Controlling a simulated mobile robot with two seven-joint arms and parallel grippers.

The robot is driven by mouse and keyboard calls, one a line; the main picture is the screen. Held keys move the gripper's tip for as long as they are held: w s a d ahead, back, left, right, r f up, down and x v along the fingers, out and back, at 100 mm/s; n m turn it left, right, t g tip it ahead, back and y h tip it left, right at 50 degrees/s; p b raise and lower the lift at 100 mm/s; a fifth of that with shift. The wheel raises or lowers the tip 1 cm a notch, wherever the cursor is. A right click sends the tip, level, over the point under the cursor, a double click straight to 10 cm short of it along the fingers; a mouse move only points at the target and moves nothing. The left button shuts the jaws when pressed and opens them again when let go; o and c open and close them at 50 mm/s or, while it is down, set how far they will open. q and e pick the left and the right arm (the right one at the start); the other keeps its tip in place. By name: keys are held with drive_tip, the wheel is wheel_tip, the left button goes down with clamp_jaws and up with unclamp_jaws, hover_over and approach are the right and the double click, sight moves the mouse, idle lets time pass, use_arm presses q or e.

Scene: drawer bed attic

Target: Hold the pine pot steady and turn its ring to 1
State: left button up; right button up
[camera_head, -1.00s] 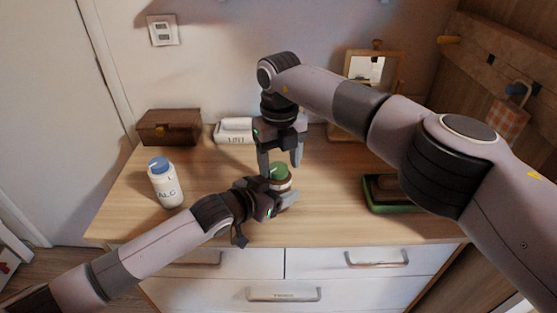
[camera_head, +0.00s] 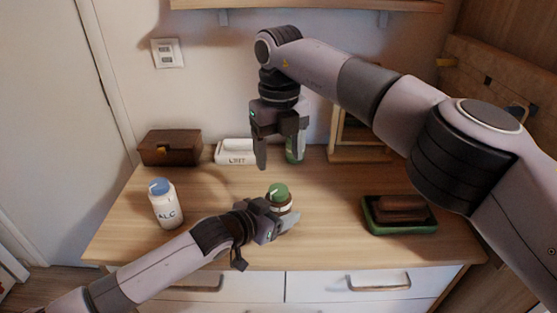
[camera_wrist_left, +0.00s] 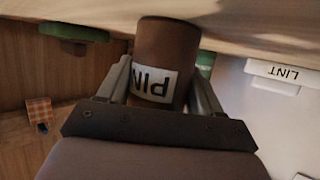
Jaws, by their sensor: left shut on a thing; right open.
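The pine pot (camera_head: 286,209) is a small brown pot with a green top (camera_head: 277,191) that bears a pale mark. It stands near the middle of the dresser top. In the left wrist view the pot (camera_wrist_left: 167,50) shows an upside-down label reading "PIN". My left gripper (camera_head: 282,224) is shut on the pot's body from the front, one finger on each side. My right gripper (camera_head: 278,155) is open and empty, pointing down above and behind the pot, clear of its top. The ring's numbers are too small to read.
A white ALC bottle (camera_head: 166,207) with a blue cap stands left. A brown box (camera_head: 170,149) and white LINT box (camera_head: 234,152) are at the back. A green container (camera_head: 294,152) is partly behind my right gripper. A green tray (camera_head: 404,229) holds a brown block at right.

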idle(0.3)
use_arm(q)
drive_tip(key=o, duration=1.2)
